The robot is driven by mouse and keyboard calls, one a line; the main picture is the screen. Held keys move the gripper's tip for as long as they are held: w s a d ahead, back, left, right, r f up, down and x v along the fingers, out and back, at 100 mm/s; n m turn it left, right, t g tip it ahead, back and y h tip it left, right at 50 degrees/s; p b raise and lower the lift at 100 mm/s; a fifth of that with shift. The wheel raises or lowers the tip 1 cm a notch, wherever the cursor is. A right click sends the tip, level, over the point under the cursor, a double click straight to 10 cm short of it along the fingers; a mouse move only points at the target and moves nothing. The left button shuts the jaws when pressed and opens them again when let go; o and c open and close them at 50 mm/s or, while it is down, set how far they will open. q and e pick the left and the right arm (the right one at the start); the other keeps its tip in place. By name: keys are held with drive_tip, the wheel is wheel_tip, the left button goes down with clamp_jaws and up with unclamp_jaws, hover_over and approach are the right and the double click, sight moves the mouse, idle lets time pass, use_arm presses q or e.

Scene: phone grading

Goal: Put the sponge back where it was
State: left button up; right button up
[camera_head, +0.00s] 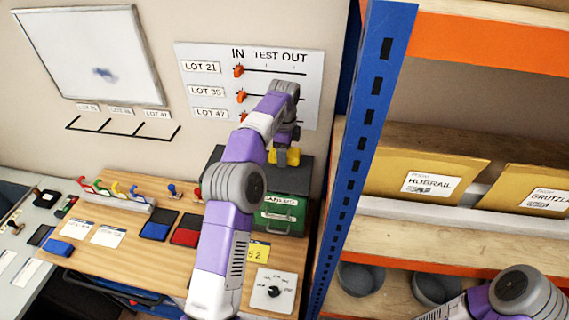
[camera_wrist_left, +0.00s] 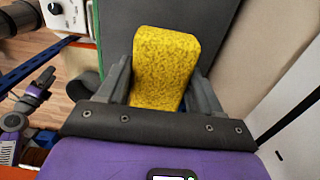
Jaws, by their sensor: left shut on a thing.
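The sponge is a yellow block (camera_wrist_left: 164,65), held between the two fingers of my left gripper (camera_wrist_left: 160,85) in the left wrist view. In the head view the yellow sponge (camera_head: 287,156) shows at the end of my left arm, above the dark top of a green box (camera_head: 282,214). My left gripper (camera_head: 285,140) is shut on it. I cannot tell whether the sponge touches the box top. My right arm shows at the lower right, but its gripper is out of frame.
A blue shelf upright (camera_head: 362,150) stands close right of the box. A whiteboard (camera_head: 85,45) hangs behind.

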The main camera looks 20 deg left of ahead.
sight(284, 171)
use_arm(q)
drive_tip(key=shift+f, duration=2.6)
drive_tip(key=shift+f, duration=0.15)
drive_tip(key=o, duration=1)
drive_tip(key=shift+r, duration=3.9)
